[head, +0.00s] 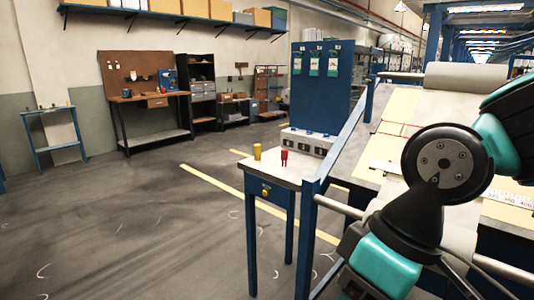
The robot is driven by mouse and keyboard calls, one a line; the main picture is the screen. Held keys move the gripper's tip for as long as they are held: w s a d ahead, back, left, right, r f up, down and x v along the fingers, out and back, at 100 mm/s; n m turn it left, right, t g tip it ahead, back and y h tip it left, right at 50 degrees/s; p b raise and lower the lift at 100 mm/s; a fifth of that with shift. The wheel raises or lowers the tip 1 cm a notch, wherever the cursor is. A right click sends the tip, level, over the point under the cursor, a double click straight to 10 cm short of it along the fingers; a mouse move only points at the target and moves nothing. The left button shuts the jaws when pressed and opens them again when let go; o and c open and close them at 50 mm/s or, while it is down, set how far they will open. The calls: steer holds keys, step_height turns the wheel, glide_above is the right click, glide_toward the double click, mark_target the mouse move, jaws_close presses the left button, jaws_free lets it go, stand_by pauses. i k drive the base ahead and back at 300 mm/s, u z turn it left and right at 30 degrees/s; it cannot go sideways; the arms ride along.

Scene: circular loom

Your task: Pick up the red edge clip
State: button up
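A small red clip (284,158) stands upright on the pale top of a small blue-legged table, near the middle of the head view. A yellow cylinder-like piece (257,152) stands to its left, a little apart. My teal and black arm fills the right side of the view, well to the right of the red clip. My gripper cannot be made out in this view. Nothing is seen touching the red clip.
The small table (262,176) has a drawer with a yellow knob. A blue post (306,235) of the loom frame rises close to its right. A blue cabinet (315,95) stands behind. A workbench (150,98) is at the far left wall. The floor at left is clear.

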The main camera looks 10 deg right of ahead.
mark_target(285, 152)
steer(key=u, duration=0.25)
steer(key=i, duration=2.1)
steer(key=z, duration=0.3)
